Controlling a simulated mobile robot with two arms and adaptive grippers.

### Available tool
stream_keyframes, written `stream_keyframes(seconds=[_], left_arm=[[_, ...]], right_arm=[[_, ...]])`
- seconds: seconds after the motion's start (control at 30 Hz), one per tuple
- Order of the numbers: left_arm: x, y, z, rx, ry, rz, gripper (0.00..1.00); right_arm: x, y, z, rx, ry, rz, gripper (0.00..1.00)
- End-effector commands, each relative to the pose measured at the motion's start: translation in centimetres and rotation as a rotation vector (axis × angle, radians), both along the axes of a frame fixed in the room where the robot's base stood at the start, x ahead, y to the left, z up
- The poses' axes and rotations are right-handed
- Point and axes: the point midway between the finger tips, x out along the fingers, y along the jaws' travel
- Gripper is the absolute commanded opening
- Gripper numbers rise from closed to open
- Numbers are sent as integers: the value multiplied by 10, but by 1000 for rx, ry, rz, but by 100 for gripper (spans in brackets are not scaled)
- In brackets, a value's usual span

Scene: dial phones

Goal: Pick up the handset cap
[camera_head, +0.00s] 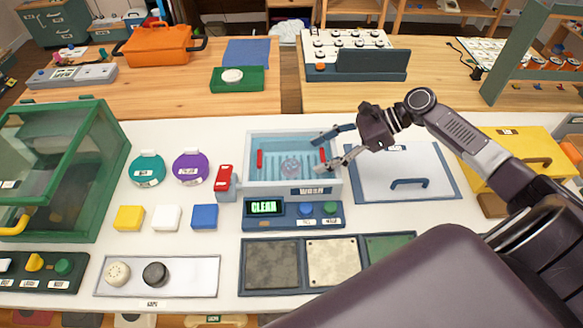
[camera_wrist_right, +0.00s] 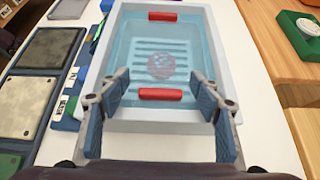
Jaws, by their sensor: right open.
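A round, speckled reddish cap (camera_head: 291,167) lies under the water in the white-walled wash basin (camera_head: 339,174); I take it for the handset cap. In the right wrist view the cap (camera_wrist_right: 160,67) lies on the slatted floor of the basin (camera_wrist_right: 195,22), beyond the fingertips. My right gripper (camera_head: 321,153) is open and empty over the basin's right side; its fingers (camera_wrist_right: 159,84) straddle the near red bar (camera_wrist_right: 160,94) in the wrist view. It does not touch the cap. A cream perforated cap (camera_head: 118,273) and a black cap (camera_head: 155,274) rest on the labelled tray (camera_head: 195,275). My left gripper is out of view.
A control panel reading CLEAR (camera_head: 265,208) fronts the basin. A grey-white lid (camera_head: 425,165) with a blue handle lies to its right. Three square pads (camera_head: 333,262) lie in front. A green glass-sided case (camera_head: 95,130) stands far left.

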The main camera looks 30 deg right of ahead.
Motion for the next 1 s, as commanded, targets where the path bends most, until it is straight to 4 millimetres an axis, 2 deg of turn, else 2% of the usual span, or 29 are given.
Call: stream_keyframes(seconds=[0.17,0.57,0.7,1.0], left_arm=[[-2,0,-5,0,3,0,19],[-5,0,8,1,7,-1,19],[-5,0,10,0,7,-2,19],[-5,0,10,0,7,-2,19]], right_arm=[[1,3,-7,1,0,1,58],[23,40,-28,5,-2,1,58],[29,54,-41,3,0,0,58],[32,59,-47,0,0,0,58]])
